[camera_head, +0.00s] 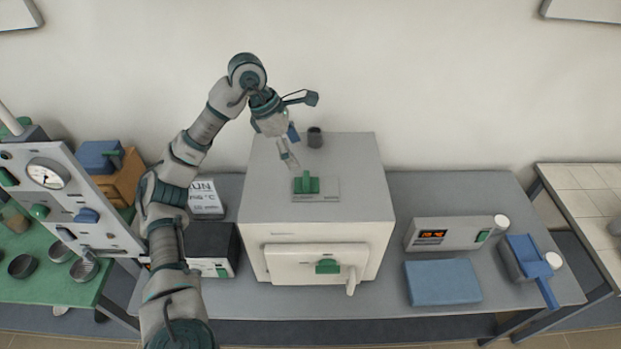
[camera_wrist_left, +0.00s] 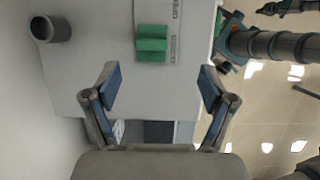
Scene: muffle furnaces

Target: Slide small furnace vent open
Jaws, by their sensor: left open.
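The small furnace (camera_head: 315,215) is a pale box in the middle of the grey bench. On its top lies a flat vent plate (camera_head: 328,188) with a green slider knob (camera_head: 306,184). The green knob also shows in the left wrist view (camera_wrist_left: 151,45), beyond and between the fingertips. My left gripper (camera_head: 290,148) is above the furnace top, up and to the left of the knob, and not touching it. In the left wrist view its two blue-padded fingers (camera_wrist_left: 156,85) are spread wide with nothing between them. My right gripper is not in view.
A short dark pipe (camera_head: 315,138) stands on the furnace top behind the vent. The furnace door (camera_head: 300,265) has a green latch and handle. A controller box (camera_head: 450,233), blue pad (camera_head: 442,282) and blue tool (camera_head: 529,262) lie right. A gauge panel (camera_head: 65,200) stands left.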

